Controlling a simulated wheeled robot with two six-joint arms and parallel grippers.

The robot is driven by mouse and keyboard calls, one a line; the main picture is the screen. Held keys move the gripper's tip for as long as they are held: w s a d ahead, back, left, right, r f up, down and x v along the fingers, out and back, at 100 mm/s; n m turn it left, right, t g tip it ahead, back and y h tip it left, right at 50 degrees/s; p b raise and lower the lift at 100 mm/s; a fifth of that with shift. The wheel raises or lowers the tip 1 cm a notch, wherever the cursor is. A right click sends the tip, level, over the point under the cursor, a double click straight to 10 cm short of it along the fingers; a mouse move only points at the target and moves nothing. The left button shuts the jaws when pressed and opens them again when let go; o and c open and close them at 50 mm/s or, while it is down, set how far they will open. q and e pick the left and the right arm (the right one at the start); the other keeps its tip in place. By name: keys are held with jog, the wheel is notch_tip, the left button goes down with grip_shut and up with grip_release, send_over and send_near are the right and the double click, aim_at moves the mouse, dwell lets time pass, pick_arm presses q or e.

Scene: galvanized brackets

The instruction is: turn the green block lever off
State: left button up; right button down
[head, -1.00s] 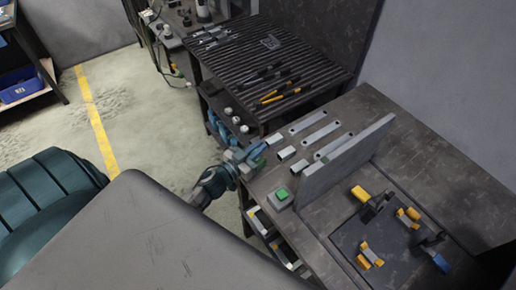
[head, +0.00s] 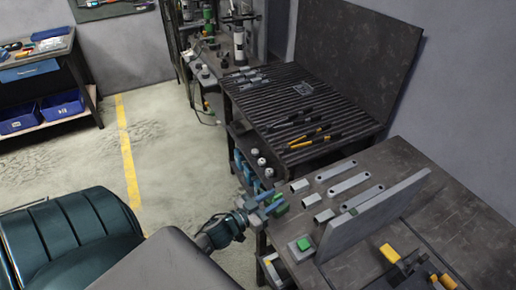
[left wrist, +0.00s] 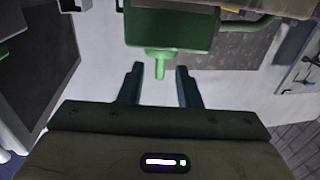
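The green block (left wrist: 170,25) fills the top middle of the left wrist view. Its green lever (left wrist: 160,62) points down toward the gap between my fingers. In the head view a small part of the green block (head: 281,208) shows at the bench's left edge, partly covered by my gripper. My left gripper (left wrist: 160,78) is open, with a finger on either side of the lever's line; I see no contact with it. In the head view my left gripper (head: 266,203) is beside the block. My right gripper is in neither view.
The bench (head: 345,225) holds a green button on a grey box (head: 301,248), several metal bars (head: 350,183) and a grey upright panel (head: 370,220). A slatted table (head: 295,110) with tools stands behind. Floor to the left is open.

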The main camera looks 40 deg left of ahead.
aim_at(274, 199)
pick_arm(q)
jog(key=shift+v, duration=1.1)
jog(key=shift+b+v, duration=0.65)
jog(key=shift+v, duration=0.2)
jog(key=shift+s+p, duration=0.4)
jog(key=shift+s, duration=0.15)
jog(key=shift+s+a, duration=0.25)
jog(key=shift+s, duration=0.45)
jog(key=shift+f, duration=0.1)
